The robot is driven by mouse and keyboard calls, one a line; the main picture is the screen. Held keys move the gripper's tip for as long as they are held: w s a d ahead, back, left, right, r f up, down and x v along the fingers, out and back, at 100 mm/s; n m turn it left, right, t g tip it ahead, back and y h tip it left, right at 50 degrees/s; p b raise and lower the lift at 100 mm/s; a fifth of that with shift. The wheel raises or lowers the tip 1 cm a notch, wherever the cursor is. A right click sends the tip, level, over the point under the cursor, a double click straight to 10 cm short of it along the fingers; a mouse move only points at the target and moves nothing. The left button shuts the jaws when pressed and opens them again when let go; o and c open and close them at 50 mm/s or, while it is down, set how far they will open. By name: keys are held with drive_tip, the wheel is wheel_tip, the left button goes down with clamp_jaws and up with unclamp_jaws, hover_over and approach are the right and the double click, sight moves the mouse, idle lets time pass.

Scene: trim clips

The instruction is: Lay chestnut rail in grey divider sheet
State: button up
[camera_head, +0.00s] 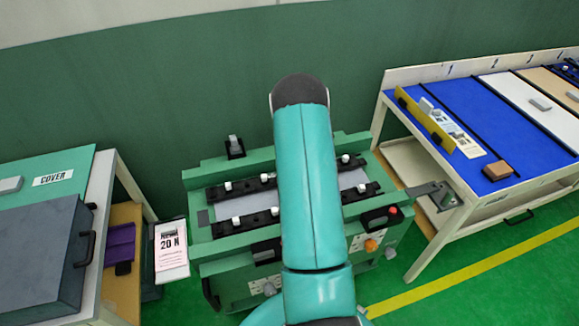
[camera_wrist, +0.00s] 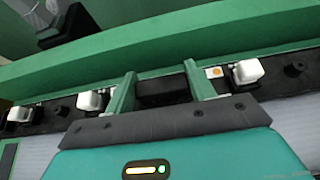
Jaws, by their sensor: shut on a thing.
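The grey divider sheet (camera_head: 236,213) lies flat in the green fixture (camera_head: 222,258), between two black strips with white clips. Its pale surface also shows at the lower right of the wrist view (camera_wrist: 292,122). My gripper (camera_wrist: 161,88) has its two green fingers shut on a black block (camera_wrist: 163,93) at the far black strip (camera_wrist: 48,112). I cannot tell whether the block is separate from that strip. My arm hides the gripper and the fixture's middle in the head view. I see no clearly chestnut-coloured rail; a small brown block (camera_head: 497,170) lies on the right-hand table.
The right-hand table (camera_head: 452,190) holds a yellow bar (camera_head: 424,122), blue and white panels and printed cards. A left-hand bench carries a dark grey case (camera_head: 38,250) and a green cover sheet (camera_head: 88,168). A white 20 N card (camera_head: 171,250) stands beside the fixture. Green floor shows at right.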

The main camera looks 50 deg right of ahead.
drive_tip(key=o, duration=1.3)
drive_tip(key=shift+c, duration=0.2)
drive_tip(key=v, duration=1.3)
drive_tip(key=shift+s+a+r, duration=0.15)
drive_tip(key=shift+s+r, duration=0.05)
drive_tip(key=shift+s, duration=0.1)
drive_tip(key=shift+s, duration=0.1)
